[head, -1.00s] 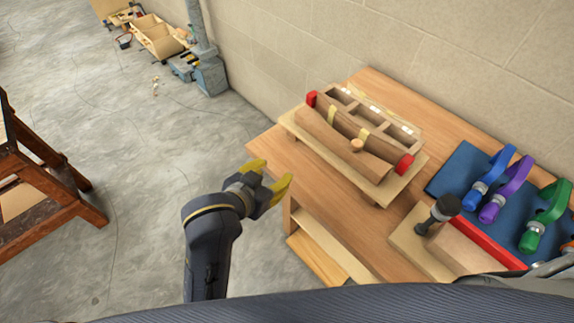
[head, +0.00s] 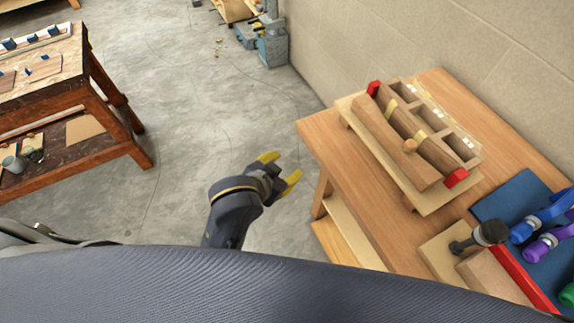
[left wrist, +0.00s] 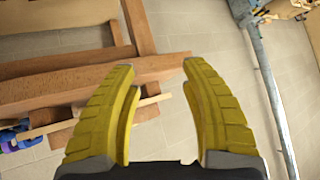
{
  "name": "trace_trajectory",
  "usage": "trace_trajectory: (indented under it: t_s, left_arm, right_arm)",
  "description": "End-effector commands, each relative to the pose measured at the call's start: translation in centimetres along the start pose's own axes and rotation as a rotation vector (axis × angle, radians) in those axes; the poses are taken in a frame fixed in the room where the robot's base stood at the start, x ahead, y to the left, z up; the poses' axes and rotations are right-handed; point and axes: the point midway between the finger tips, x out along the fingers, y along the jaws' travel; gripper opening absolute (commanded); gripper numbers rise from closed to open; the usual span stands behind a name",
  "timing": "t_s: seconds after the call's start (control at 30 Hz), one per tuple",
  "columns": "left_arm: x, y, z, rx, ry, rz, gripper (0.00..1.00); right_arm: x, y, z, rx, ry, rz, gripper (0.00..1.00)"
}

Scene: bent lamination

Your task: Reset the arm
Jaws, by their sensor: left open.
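My left gripper (head: 280,171) has yellow fingers and is in the head view, left of the light wooden workbench (head: 340,160). It is open and empty, apart from the bench. My right gripper is not in view.
On the bench stands a wooden form with curved strips (head: 400,145) and red end pieces. A mallet (head: 485,235) and a blue mat (head: 515,205) with coloured clamps lie at right. A darker workbench (head: 110,100) stands at left. Open floor lies between.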

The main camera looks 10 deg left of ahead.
Motion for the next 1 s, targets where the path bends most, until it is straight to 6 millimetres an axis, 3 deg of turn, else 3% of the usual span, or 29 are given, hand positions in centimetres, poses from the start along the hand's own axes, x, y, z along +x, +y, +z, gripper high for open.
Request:
trace_trajectory:
  t_s: [0.4, 0.63, 0.83, 1.0]
  left_arm:
    - [0.0, 0.0, 0.0, 0.004, 0.002, 0.000, 0.46]
    - [0.7, 0.5, -1.7, -0.021, 0.082, 0.017, 0.46]
    - [6.3, 1.8, -0.1, -0.067, 0.091, 0.043, 0.46]
    - [12.4, 2.8, 4.5, -0.104, 0.047, 0.053, 0.46]
  right_arm:
    - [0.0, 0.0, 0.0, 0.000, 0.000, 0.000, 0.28]
    - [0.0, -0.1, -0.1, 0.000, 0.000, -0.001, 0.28]
    - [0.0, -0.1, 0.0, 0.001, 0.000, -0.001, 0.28]
    - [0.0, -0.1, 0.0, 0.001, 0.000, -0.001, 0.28]
